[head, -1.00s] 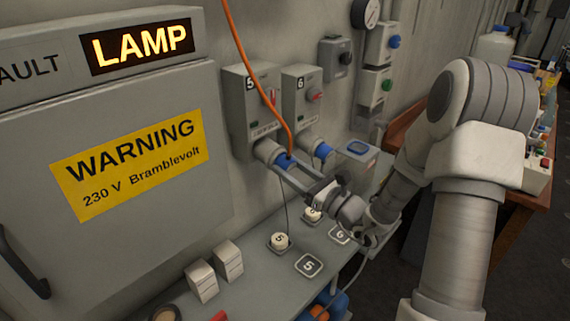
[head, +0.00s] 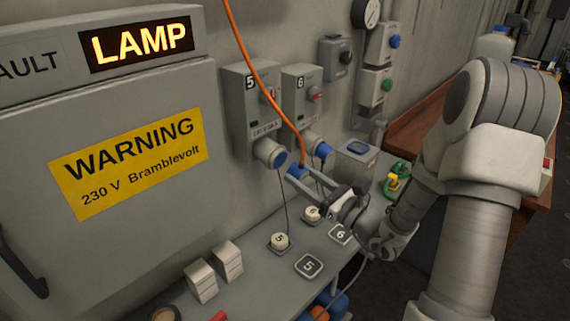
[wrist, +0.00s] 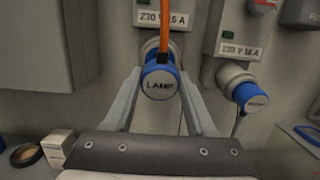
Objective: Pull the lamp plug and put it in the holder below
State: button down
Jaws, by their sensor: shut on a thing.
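The lamp plug is blue with a dark face reading LAMP and an orange cable; it shows in the head view (head: 297,171) and the wrist view (wrist: 160,84). My gripper (head: 304,178) is shut on it, one finger on each side in the wrist view (wrist: 160,88). The plug is clear of socket 5 (head: 266,150), in front of its mouth and to the right in the head view. On the shelf below are square plates marked 5 (head: 308,266) and 6 (head: 342,234). A white round cap marked 5 (head: 280,241) stands near them. I cannot tell which part is the holder.
Socket 6 (head: 318,143) beside it has a blue plug (wrist: 250,97) in it. The grey cabinet (head: 110,240) with the lit LAMP sign fills the left. Two small white blocks (head: 215,272) stand on the shelf. The orange cable (head: 250,60) hangs from above.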

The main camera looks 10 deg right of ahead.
jog(key=shift+v, duration=1.05)
